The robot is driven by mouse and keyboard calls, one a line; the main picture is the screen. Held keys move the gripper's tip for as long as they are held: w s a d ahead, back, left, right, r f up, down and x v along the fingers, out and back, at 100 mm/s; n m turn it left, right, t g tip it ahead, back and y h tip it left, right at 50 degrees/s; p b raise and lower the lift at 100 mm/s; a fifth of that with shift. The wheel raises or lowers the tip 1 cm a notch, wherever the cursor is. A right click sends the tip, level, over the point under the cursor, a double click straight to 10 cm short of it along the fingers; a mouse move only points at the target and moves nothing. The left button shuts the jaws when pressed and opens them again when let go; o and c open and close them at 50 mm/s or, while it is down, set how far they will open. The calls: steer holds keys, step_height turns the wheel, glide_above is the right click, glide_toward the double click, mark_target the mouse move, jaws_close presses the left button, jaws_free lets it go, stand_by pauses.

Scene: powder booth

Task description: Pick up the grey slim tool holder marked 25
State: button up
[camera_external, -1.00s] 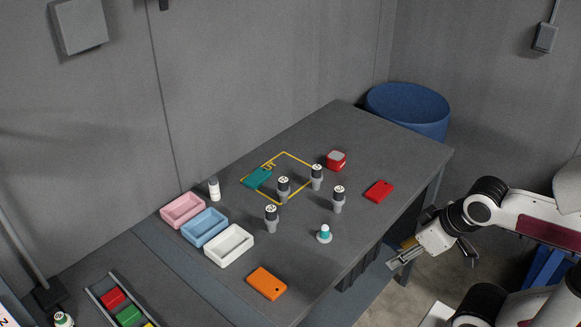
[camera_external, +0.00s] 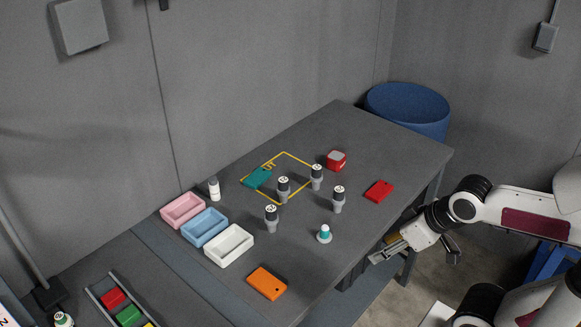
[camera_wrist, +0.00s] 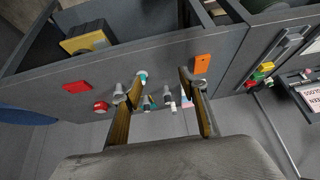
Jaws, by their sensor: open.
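One is at the front left (camera_external: 271,222), one at the right (camera_external: 339,203), one in the middle (camera_external: 283,192) and one behind (camera_external: 317,180). Their numbers are too small to read, so I cannot tell which is 25. In the external view my gripper (camera_external: 413,260) is off the table's right front edge, apart from all holders. In the wrist view my open, empty gripper (camera_wrist: 162,74) has both fingers showing; some holders appear between and beyond them, partly hidden.
White (camera_external: 230,246), blue (camera_external: 205,228) and pink (camera_external: 183,210) trays and a white bottle (camera_external: 214,189) are left.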

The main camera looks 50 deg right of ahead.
steer(key=w+a+f+t, duration=0.2)
steer(key=w, duration=0.7)
steer(key=w+a+f+t, duration=0.1)
steer(key=w+a, duration=0.1)
steer(key=w, duration=0.7)
steer(key=m+t+h, duration=0.2)
steer(key=t, duration=0.2)
glide_toward(275, 216)
steer(key=w+a, duration=0.2)
steer(key=shift+w+d+f+t+h, duration=0.3)
steer(key=shift+d+f, duration=0.1)
steer(key=shift+f, duration=0.25)
steer(key=shift+w+d+f+t+h, duration=0.2)
steer(key=shift+w+d+f+h, duration=0.15)
steer(key=shift+f, duration=0.25)
steer(key=shift+x, duration=1.35)
steer(key=shift+r+x, duration=0.15)
steer(key=shift+x, duration=0.7)
steer(key=shift+r+x, duration=0.15)
steer(key=shift+x, duration=1.65)
